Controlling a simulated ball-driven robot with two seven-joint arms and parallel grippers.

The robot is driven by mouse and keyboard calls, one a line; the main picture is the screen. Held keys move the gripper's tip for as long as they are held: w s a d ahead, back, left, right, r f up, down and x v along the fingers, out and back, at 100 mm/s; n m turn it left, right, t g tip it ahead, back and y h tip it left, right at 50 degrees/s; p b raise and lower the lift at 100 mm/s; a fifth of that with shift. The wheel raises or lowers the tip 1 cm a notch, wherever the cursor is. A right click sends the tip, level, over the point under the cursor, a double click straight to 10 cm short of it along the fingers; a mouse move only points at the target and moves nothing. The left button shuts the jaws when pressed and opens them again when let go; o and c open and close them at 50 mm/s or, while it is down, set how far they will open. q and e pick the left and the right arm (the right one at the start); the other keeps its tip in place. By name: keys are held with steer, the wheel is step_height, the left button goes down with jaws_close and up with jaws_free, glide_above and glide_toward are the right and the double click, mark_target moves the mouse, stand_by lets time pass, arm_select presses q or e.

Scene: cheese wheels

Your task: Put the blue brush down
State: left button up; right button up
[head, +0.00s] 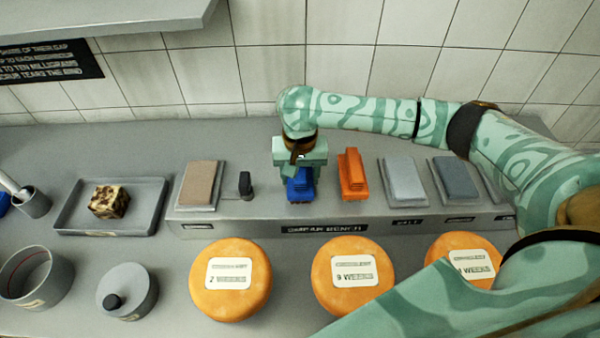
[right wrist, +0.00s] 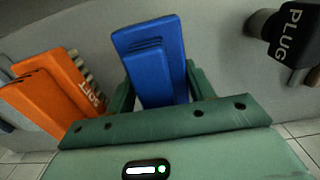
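The blue brush (head: 300,189) is at the middle of the raised grey bench, between a small dark plug tool and the orange brush. My right gripper (head: 299,171) reaches down over it from above. In the right wrist view the blue brush (right wrist: 152,60) fills the gap between the two green fingers, which look closed against its sides. The brush is at or very near the bench top; its underside is hidden, so contact is unclear. My left gripper is not in view.
The orange brush (head: 352,175) stands close on the right, with grey blocks (head: 403,178) beyond. The plug tool (head: 245,185) and a tan block (head: 200,184) are on the left. Orange cheese wheels (head: 230,280) lie in front. A tray (head: 145,222) holds a mottled cube.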

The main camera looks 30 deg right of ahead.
steer(key=o, duration=0.3)
steer(key=shift+o, duration=0.2)
steer(key=shift+r, duration=0.2)
step_height(320, 180, up, 12)
steer(key=p, duration=0.4)
steer(key=shift+p, duration=0.4)
steer(key=shift+f, duration=0.1)
